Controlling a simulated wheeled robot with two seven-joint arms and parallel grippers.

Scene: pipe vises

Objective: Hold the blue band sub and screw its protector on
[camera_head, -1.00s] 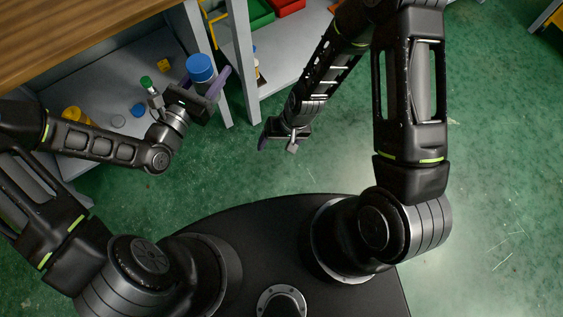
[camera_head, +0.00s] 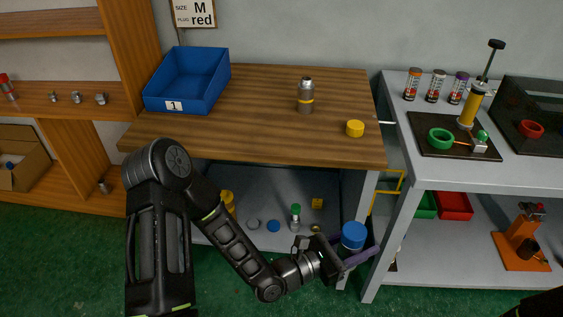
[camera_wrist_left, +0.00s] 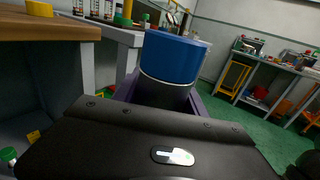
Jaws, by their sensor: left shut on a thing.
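My left gripper (camera_head: 350,258), with purple fingers, is shut on a dark cylindrical sub (camera_wrist_left: 160,93) and holds it upright in front of the workbench, near its right legs. A wide blue cap-like piece (camera_head: 353,234) covers the top of the sub; it fills the middle of the left wrist view (camera_wrist_left: 173,57). A light ring shows at its lower edge. I cannot tell how tightly it sits, and the blue band is not distinguishable. A small blue disc (camera_head: 273,226) lies on the shelf under the workbench. My right gripper is not in view.
On the wooden workbench (camera_head: 260,140) stand a blue bin (camera_head: 187,80), a grey sub with a yellow band (camera_head: 306,97) and a yellow cap (camera_head: 355,128). A green-topped fitting (camera_head: 295,216) stands on the shelf below. A grey table (camera_head: 400,165) is at right.

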